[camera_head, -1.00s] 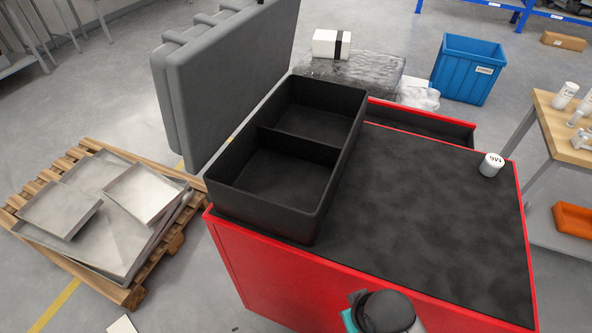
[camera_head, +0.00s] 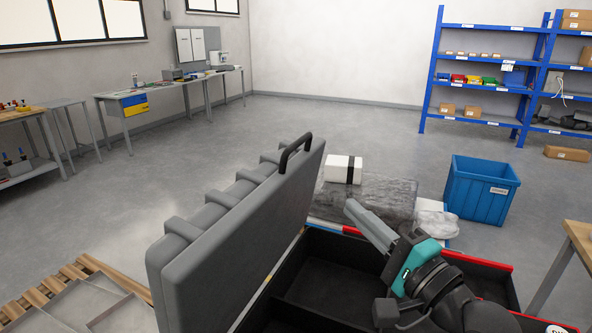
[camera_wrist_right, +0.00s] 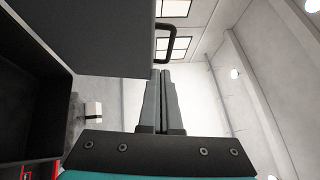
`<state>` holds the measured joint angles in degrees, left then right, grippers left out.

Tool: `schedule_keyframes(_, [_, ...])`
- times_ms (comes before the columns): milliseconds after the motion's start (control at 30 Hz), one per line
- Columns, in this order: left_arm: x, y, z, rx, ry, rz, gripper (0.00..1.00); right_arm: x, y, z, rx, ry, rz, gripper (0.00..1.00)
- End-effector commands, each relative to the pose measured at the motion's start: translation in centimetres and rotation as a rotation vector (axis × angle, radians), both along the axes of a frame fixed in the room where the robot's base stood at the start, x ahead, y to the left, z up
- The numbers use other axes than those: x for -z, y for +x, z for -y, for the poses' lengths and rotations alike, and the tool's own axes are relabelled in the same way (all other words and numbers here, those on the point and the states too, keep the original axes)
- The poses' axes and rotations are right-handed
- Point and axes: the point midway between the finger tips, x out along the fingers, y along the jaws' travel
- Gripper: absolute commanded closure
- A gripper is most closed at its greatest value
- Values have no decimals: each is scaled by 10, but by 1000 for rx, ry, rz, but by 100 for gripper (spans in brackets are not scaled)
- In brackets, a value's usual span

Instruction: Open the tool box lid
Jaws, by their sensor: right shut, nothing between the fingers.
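The tool box lid (camera_head: 230,240) is grey and ribbed, with a black handle (camera_head: 294,152) at its top edge. It stands raised on the left of the open black tool box (camera_head: 318,285), whose inside shows. My right gripper (camera_head: 352,208) is over the box's far right part, to the right of the lid and apart from it. Its grey fingers are closed together and empty. In the right wrist view the fingers (camera_wrist_right: 160,75) point up just below the handle (camera_wrist_right: 176,45), with the lid (camera_wrist_right: 85,30) on the left. My left gripper is out of view.
Behind the box are a wrapped pallet load (camera_head: 375,197) with a white box (camera_head: 342,168) and a blue bin (camera_head: 482,190). A wooden pallet (camera_head: 90,275) with trays is at the lower left. A wooden table (camera_head: 578,240) is at the right edge. The floor behind is open.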

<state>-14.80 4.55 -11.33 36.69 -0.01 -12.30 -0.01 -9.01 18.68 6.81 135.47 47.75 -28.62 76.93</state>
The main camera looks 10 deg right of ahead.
Motion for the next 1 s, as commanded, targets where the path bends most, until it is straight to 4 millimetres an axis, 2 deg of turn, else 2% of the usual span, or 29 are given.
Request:
schedule_keyframes(33, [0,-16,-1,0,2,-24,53,-2,3,-1,0,3,1,100])
schedule_keyframes(133, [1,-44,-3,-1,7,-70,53,-3,12,-5,0,2,1,100])
schedule_keyframes(267, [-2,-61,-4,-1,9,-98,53,-7,29,-12,0,2,2,100])
schedule_keyframes(433, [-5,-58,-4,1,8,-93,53,-11,54,-22,0,0,1,100])
schedule_keyframes(700, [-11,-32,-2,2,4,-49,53,-17,93,-38,-1,-2,1,100])
schedule_keyframes(800, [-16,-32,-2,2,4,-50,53,-20,97,-54,-2,2,0,100])
schedule_keyframes(1000, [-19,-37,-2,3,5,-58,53,-22,104,-70,-1,-2,-1,100])
